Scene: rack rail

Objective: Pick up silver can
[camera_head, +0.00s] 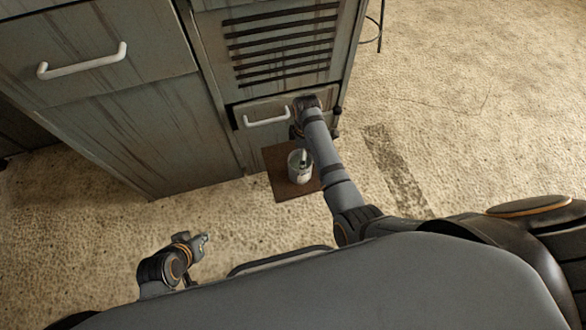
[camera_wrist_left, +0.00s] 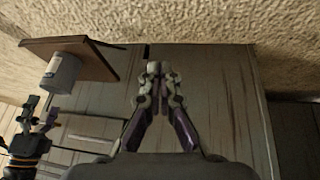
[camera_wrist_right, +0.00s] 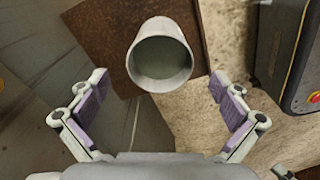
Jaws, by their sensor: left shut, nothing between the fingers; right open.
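The silver can (camera_head: 300,170) stands upright on a small brown board (camera_head: 285,189) in front of the cabinet. In the right wrist view the open-topped can (camera_wrist_right: 160,56) is ahead of my right gripper (camera_wrist_right: 159,86). Its fingers are spread wide, one on each side of the can's near end, and do not touch it. The head view hides most of this gripper behind my right arm. My left gripper (camera_head: 204,242) is shut and empty, well to the left of the can. The left wrist view also shows the can (camera_wrist_left: 62,73) beside my right gripper (camera_wrist_left: 42,110).
The grey wooden cabinet (camera_head: 115,135) has drawers with white handles (camera_head: 267,120) and stands close behind the board. A dark box-like object (camera_wrist_right: 300,60) is at the right of the right wrist view. Open floor (camera_head: 470,110) lies to the right.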

